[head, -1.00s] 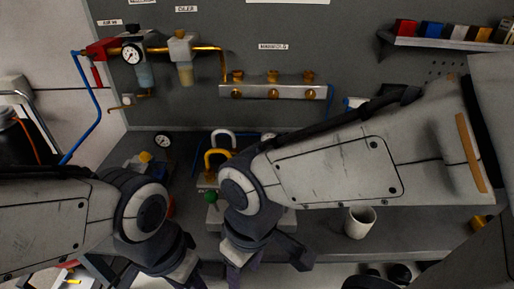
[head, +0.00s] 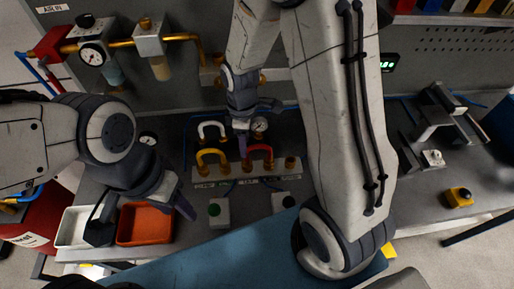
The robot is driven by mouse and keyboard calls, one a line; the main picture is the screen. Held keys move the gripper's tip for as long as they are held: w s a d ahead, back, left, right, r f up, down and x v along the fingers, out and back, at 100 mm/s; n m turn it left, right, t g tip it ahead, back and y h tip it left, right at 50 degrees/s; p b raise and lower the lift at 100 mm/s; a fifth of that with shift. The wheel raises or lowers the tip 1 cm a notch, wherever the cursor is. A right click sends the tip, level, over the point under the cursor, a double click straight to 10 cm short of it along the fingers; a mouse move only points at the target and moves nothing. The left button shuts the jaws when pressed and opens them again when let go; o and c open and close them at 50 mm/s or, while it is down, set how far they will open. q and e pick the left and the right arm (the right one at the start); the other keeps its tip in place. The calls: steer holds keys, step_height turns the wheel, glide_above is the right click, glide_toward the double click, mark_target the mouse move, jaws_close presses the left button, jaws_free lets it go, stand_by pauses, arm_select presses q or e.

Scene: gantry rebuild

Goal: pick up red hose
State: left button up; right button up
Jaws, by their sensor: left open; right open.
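The red hose (head: 260,149) is a short arched loop with its ends at brass fittings on the bench manifold (head: 230,182). It stands to the right of a yellow hose (head: 212,154), with a white hose (head: 211,126) behind. My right gripper (head: 259,124) is open and empty just above and behind the red hose in the picture. One finger points down near the hose's left side; I cannot tell whether it touches. My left gripper (head: 143,217) is open and empty over the bins at the left, away from the hose.
An orange bin (head: 145,238) and a white bin (head: 70,240) lie under my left gripper. A small gauge (head: 259,124) stands behind the red hose. A metal fixture (head: 437,130) stands on the right bench.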

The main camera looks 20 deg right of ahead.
steer(key=shift+f, duration=0.45)
steer(key=shift+f+p, duration=0.3)
steer(key=shift+f, duration=0.2)
steer(key=f, duration=0.2)
steer(key=f+p, duration=0.1)
steer(key=shift+w+d+f, duration=0.1)
steer(key=shift+d, duration=0.15)
steer(key=shift+f, duration=0.55)
jaws_close()
